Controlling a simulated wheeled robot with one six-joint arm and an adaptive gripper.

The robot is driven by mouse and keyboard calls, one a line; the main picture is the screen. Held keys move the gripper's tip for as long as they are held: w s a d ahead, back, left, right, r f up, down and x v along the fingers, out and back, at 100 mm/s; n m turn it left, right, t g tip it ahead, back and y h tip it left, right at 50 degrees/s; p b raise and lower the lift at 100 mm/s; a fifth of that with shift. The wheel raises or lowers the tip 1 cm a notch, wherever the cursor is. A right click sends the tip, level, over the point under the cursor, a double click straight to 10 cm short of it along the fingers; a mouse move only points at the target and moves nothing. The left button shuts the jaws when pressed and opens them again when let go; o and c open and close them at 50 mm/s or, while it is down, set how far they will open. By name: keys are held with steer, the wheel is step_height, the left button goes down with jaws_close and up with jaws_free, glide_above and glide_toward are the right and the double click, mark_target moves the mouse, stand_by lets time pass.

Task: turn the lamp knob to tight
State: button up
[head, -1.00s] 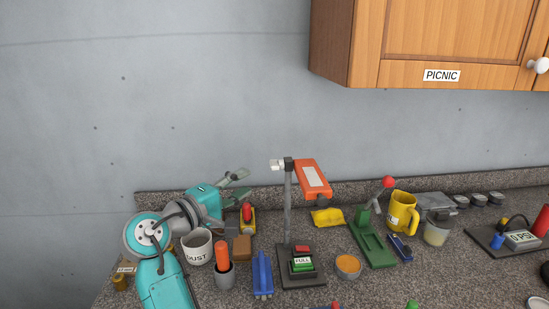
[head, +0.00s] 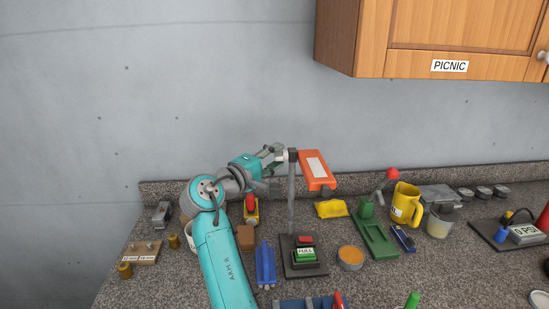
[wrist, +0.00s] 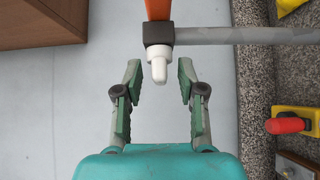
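The lamp has an orange head (head: 317,171) on a grey upright post (head: 291,200) and a dark base with a red button and a green one marked FULL (head: 305,256). Its white knob (wrist: 158,68) sticks out from the dark clamp (wrist: 158,33) at the top of the post. My gripper (wrist: 159,76) is open, one green-padded finger on each side of the knob's tip in the wrist view, with gaps on both sides. In the head view my gripper (head: 276,155) is just left of the clamp, partly hiding the knob.
A wooden cabinet marked PICNIC (head: 450,66) hangs at upper right. On the counter near the lamp are a blue holder (head: 265,264), a brown block (head: 245,237), a yellow cloth (head: 331,208) and a green press (head: 375,236). The air before the wall is clear.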

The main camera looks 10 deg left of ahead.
jaws_close()
steer(key=shift+f, duration=0.1)
steer(key=shift+f+m+t+h, duration=0.15)
steer(key=shift+m+t+h, duration=0.55)
steer(key=shift+m, duration=0.5)
steer(key=shift+w+f+m+t+h, duration=0.1)
steer(key=shift+m+t+h, duration=0.7)
steer(key=shift+m+h, duration=1.05)
steer(key=shift+m, duration=0.45)
jaws_free()
